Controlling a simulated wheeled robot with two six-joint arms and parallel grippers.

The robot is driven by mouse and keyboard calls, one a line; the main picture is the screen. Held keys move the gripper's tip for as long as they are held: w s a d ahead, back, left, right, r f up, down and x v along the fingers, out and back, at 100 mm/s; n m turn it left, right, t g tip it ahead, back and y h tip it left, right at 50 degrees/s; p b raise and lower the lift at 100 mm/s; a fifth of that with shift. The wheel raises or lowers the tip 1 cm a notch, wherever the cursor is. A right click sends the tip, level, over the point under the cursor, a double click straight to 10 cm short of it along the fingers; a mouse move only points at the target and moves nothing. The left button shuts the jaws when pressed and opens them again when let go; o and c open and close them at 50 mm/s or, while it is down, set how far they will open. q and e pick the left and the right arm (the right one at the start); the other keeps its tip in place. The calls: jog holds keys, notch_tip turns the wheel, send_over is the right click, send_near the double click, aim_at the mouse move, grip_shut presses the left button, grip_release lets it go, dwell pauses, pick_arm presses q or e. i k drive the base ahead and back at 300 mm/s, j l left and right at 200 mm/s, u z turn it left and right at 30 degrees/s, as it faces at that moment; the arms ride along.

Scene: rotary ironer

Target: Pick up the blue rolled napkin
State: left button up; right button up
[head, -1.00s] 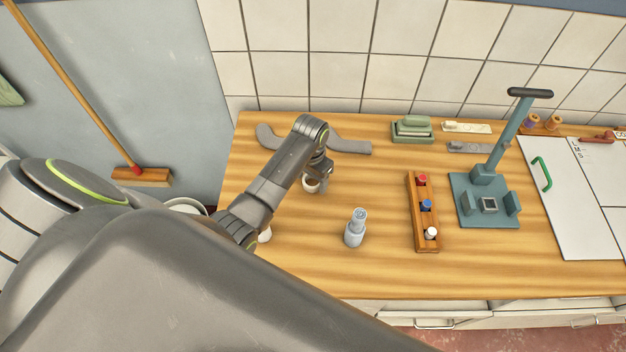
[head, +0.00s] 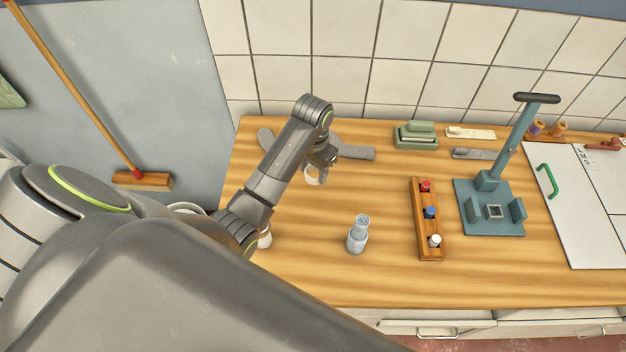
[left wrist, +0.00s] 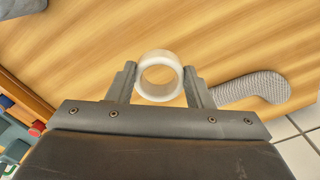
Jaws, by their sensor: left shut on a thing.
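A small blue piece (head: 430,212), perhaps the blue rolled napkin, sits in a narrow wooden holder (head: 418,190), between a red piece (head: 426,186) and a white piece (head: 435,240). It is too small to make out in detail. My left gripper (head: 322,160) is well to the left of the holder, shut on a white ring (head: 312,178). My right gripper is not in view.
A pale grey bottle-like object (head: 358,236) stands between the left gripper and the holder. A teal press (head: 490,222) stands right of the holder, and a white board (head: 585,235) lies further right. Green blocks (head: 416,134) lie behind. The wooden counter (head: 385,275) is clear in front.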

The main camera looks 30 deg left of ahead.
aim_at(357, 236)
jog(key=k+l+u, duration=0.35)
jog(key=k+l, duration=0.2)
jog(key=l+u, duration=0.25)
jog(key=u, duration=0.25)
jog(key=k+l, duration=0.05)
jog(key=k, duration=0.05)
